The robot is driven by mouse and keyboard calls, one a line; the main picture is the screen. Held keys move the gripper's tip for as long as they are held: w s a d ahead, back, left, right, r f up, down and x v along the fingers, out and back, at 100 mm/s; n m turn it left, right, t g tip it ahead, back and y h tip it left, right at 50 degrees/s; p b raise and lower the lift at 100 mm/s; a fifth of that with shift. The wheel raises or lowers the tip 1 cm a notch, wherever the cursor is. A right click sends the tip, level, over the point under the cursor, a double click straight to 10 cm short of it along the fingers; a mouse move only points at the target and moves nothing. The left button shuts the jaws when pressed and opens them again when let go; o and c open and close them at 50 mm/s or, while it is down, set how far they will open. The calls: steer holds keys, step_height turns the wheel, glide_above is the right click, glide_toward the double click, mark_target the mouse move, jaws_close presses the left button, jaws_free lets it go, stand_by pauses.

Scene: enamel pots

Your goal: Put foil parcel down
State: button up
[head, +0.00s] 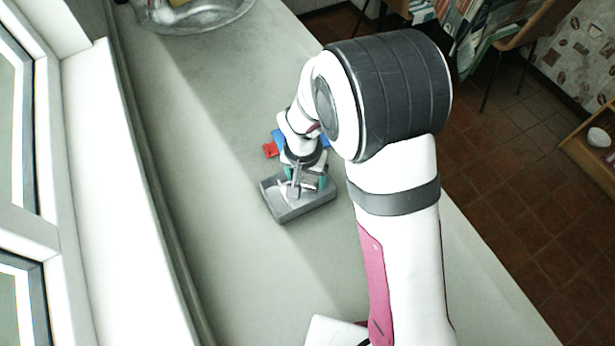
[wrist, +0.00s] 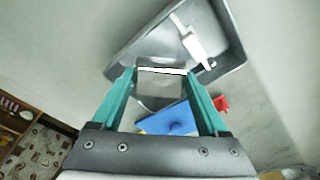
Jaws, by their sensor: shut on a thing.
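My gripper (head: 306,180) has teal fingers and is shut on the foil parcel. In the wrist view the gripper (wrist: 159,77) has one finger on each side of the silvery, boxy foil parcel (wrist: 160,91). The parcel overlaps the near edge of a grey tray (wrist: 236,30) in that view. In the head view the gripper is over the back part of the tray (head: 290,213). I cannot tell whether the parcel touches the tray.
A white, handled object (wrist: 190,42) lies in the tray. A blue thing (wrist: 170,120) and a red thing (wrist: 221,103) are on the counter (head: 225,200) beside the tray. A metal basin (head: 195,14) is at the far end. The counter left of the tray is clear.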

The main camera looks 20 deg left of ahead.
mark_target(306, 180)
steer(key=shift+f, duration=1.35)
steer(key=o, duration=1.3)
steer(key=shift+f, duration=0.15)
steer(key=r, duration=0.4)
steer(key=s+r, duration=0.1)
steer(key=r, duration=0.7)
steer(key=shift+s+d+r, duration=0.1)
steer(key=shift+s+r, duration=0.1)
steer(key=shift+s, duration=0.05)
steer(key=s+d+r+m, duration=0.25)
steer(key=d+r, duration=0.25)
steer(key=d, duration=0.3)
steer(key=s+d+r+m, duration=0.1)
steer(key=s+d, duration=0.2)
steer(key=s, duration=0.2)
steer(key=s+d+r+m+g+y, duration=0.1)
steer(key=s+d, duration=0.2)
steer(key=s, duration=0.2)
steer(key=s+d+r+m, duration=0.1)
steer(key=s+d, duration=0.2)
steer(key=s, duration=0.3)
steer(key=shift+d+r+g+y, duration=0.3)
steer(key=shift+d+r+y, duration=0.05)
steer(key=shift+d+y, duration=0.05)
